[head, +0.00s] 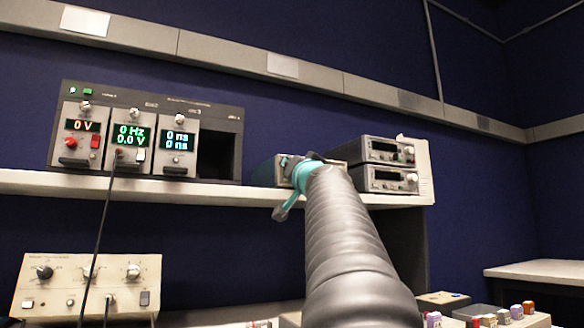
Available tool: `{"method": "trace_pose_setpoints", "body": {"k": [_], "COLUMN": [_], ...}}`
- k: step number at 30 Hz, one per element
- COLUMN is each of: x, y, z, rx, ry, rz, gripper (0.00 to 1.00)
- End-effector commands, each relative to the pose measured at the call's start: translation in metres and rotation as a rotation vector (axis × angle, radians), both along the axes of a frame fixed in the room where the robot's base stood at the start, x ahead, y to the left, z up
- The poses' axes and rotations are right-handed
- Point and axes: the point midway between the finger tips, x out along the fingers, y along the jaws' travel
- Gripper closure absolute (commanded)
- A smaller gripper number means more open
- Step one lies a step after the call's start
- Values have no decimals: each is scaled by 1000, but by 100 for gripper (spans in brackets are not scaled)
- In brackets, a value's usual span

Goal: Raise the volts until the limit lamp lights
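A dark instrument rack (215,102) stands on the shelf at the left of the head view. Its left module (72,147) has a red display (82,126) reading 0 V, a silver knob above it, a red knob (71,143) and a red rectangular part (96,141) below it. A small green light glows at the rack's top left; I cannot tell which part is the limit lamp. My gripper (291,188), with teal parts, is to the right of the rack, apart from the module's knobs. My arm hides much of it, so its opening is unclear.
The middle module (130,146) reads 0 Hz and 0.0 V, with a cable hanging from it. Two stacked grey instruments (384,180) and a partly hidden box stand behind my arm on the shelf (230,190). A beige unit (85,283) stands lower left; small coloured items sit lower right.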

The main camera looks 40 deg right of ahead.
Motion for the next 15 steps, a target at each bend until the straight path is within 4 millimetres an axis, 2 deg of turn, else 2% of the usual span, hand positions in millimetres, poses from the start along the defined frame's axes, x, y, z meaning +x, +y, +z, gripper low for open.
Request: {"method": "trace_pose_setpoints", "body": {"k": [1, 3, 4, 15], "x": [0, 0, 0, -2], "y": [0, 0, 0, 1], "z": [0, 0, 0, -1], "rx": [0, 0, 0, -1], "ry": [0, 0, 0, 0], "rz": [0, 0, 0, 0], "gripper": [72, 54, 49, 49]}}
